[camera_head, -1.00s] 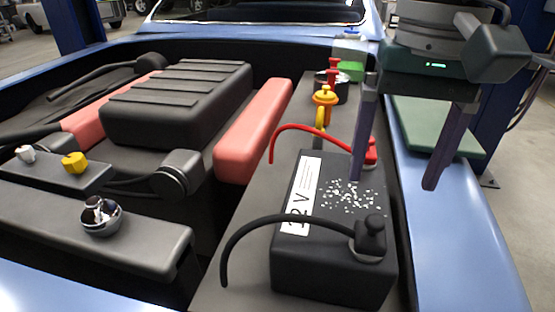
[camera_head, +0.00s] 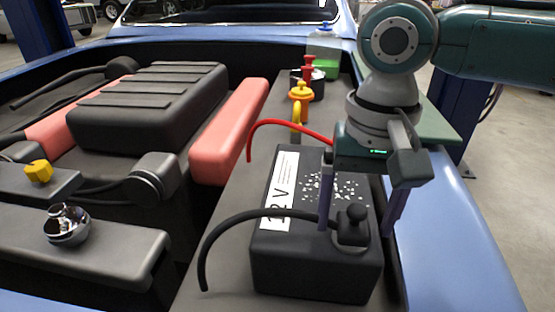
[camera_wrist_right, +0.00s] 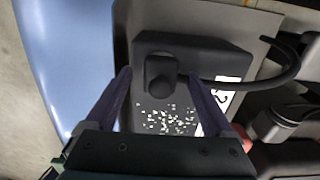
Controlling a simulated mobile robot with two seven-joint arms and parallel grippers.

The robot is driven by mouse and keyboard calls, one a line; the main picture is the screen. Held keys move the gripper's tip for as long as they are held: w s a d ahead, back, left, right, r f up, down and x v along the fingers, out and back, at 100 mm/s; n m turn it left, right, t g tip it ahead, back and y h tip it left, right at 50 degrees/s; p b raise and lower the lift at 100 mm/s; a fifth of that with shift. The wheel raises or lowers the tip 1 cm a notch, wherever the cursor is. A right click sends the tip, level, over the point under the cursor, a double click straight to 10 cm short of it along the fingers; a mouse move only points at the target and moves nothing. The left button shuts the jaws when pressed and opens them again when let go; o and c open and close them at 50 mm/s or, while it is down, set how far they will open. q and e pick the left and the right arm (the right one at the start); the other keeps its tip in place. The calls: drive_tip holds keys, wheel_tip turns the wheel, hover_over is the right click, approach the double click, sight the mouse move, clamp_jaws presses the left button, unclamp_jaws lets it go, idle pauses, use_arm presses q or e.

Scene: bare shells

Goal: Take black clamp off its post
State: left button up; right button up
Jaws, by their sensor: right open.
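The black clamp (camera_head: 352,229) sits on its post at the near right of the 12 V battery (camera_head: 310,270), with a black cable (camera_head: 225,228) running from it to the left. My right gripper (camera_head: 358,228) is open above the battery, with one finger on each side of the clamp in the head view. In the right wrist view the clamp (camera_wrist_right: 161,76) lies between and just ahead of the open fingertips (camera_wrist_right: 162,78). The post under the clamp is hidden. White crumbly deposit (camera_wrist_right: 165,118) covers part of the battery top. My left gripper is not in view.
A red cable (camera_head: 290,124) arches behind the battery, its clamp hidden by my right gripper. A yellow-handled dipstick (camera_head: 301,92) and red-topped cap (camera_head: 308,66) stand farther back. The blue fender (camera_head: 450,240) is close on the right.

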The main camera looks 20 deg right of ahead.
clamp_jaws()
idle(0.6)
